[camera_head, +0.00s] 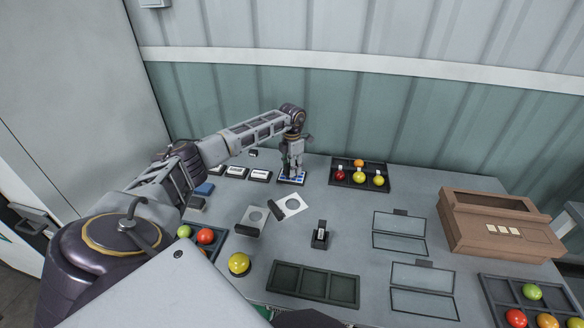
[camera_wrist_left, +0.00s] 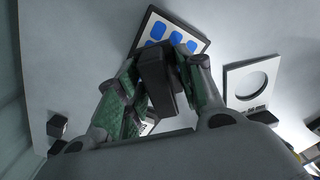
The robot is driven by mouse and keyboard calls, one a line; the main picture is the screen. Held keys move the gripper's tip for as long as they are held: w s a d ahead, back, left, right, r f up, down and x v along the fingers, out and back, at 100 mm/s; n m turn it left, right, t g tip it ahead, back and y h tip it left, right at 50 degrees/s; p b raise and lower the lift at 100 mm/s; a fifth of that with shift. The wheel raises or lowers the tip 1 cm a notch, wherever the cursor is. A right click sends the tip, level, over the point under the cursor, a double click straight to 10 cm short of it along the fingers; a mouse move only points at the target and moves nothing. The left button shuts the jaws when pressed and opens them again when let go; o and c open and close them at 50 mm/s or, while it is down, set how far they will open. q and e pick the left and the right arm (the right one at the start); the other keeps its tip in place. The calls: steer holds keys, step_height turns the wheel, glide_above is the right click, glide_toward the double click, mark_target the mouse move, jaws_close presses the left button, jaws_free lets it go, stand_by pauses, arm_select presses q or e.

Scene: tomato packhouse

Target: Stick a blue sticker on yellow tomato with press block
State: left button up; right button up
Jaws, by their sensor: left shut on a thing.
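My left gripper (camera_head: 292,170) is at the back of the table, over the blue sticker sheet (camera_head: 283,181). In the left wrist view its fingers (camera_wrist_left: 160,85) are shut on the dark press block (camera_wrist_left: 157,78). The block points toward the white, dark-edged sheet of blue stickers (camera_wrist_left: 157,30); I cannot tell whether it touches. The fingers and block hide part of the sheet. A yellow tomato (camera_head: 239,263) sits alone near the front of the table. My right gripper is not in view.
A back tray (camera_head: 345,185) holds red, orange and yellow tomatoes. White plates with round holes (camera_head: 250,228) lie mid-table. A small black stand (camera_head: 320,236), an empty dark tray (camera_head: 312,283) and a brown box (camera_head: 500,238) are to the right. More tomatoes sit in front trays (camera_head: 490,295).

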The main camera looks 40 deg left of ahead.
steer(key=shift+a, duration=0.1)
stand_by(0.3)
arm_select(q)
steer(key=shift+f, duration=0.5)
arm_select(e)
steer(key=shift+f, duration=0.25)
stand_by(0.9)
arm_select(q)
steer(key=shift+r, duration=0.15)
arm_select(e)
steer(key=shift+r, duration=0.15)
arm_select(q)
steer(key=shift+r+p, duration=2.3)
steer(key=shift+r, duration=1.1)
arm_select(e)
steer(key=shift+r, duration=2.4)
